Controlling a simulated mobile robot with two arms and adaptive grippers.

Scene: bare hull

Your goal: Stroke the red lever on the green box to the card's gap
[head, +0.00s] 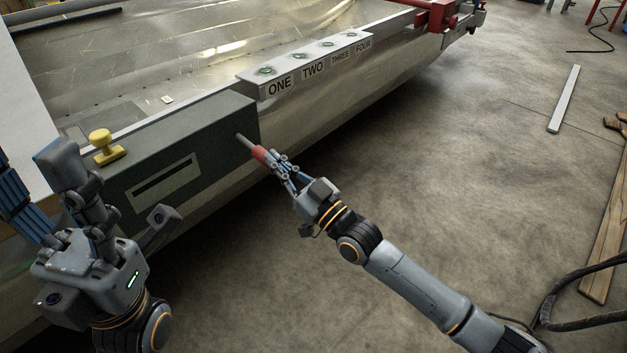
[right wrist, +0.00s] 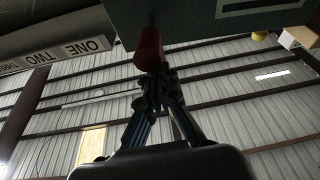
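The dark green box (head: 190,145) sits along the hull's edge. A pale card-like panel with a dark slot (head: 163,183) is on its front face; any marks on it are too small to read. The red lever (head: 261,155) sticks out from the box's right end on a grey rod. The red grip also shows at the fingertips in the right wrist view (right wrist: 149,50). My left gripper (head: 48,190) is open and empty, in front of the box's left end.
A yellow knob (head: 104,147) stands on the box's left top. A grey ledge (head: 305,60) carries labels ONE to FOUR with green-ringed spots. A white panel (head: 25,110) stands at left. The concrete floor at right is mostly clear, with planks and a black cable.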

